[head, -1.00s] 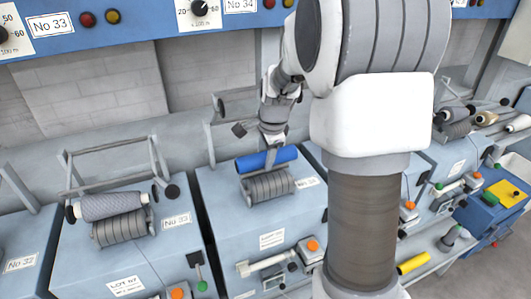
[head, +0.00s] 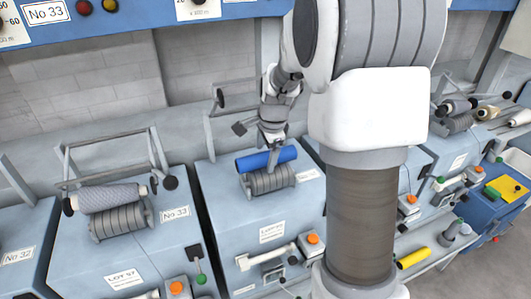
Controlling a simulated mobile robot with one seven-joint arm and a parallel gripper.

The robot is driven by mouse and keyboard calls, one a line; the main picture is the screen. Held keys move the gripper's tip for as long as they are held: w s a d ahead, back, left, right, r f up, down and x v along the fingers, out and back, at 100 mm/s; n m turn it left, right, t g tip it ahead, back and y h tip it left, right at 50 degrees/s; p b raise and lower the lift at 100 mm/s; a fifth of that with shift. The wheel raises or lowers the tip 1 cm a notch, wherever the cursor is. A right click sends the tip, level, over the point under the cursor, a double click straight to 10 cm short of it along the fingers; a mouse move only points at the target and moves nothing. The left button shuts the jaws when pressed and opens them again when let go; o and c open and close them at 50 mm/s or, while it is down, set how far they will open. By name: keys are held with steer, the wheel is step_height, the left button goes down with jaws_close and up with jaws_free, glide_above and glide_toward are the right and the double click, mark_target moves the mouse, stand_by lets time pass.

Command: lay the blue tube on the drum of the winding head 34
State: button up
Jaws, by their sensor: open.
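The blue tube (head: 252,162) lies lengthwise along the upper back side of the grey grooved drum (head: 266,182) on the middle winding head (head: 225,205). It appears to rest on the drum, roughly parallel to it. My gripper (head: 274,164) points down at the middle of the tube, its jaws open, with a finger in front of the tube. I cannot tell whether a finger still touches the tube. The number label (head: 309,174) on this head is too small to read.
The head to the left, marked No 33 (head: 174,213), carries a grey-wound package (head: 112,196) on its drum. The middle head's cradle arm (head: 222,98) stands up behind the drum. A yellow tube (head: 413,258) lies on the ledge at right. My arm hides part of the heads to the right.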

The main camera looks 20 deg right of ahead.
steer(key=v, duration=1.7)
steer(key=shift+r, duration=0.15)
steer(key=shift+s, duration=0.15)
steer(key=s+a+f+n, duration=0.1)
steer(key=s+a+n, duration=0.2)
steer(key=s+n, duration=0.3)
steer(key=s+a+f+n+t, duration=0.1)
steer(key=s+a+n, duration=0.2)
steer(key=s+n, duration=0.3)
steer(key=s+a+f+n+t, duration=0.1)
steer(key=s+a+f+n, duration=0.1)
steer(key=s+n, duration=0.4)
steer(key=s+a, duration=0.1)
steer(key=s, duration=0.1)
steer(key=shift+s+a, duration=0.25)
steer(key=shift+a, duration=0.1)
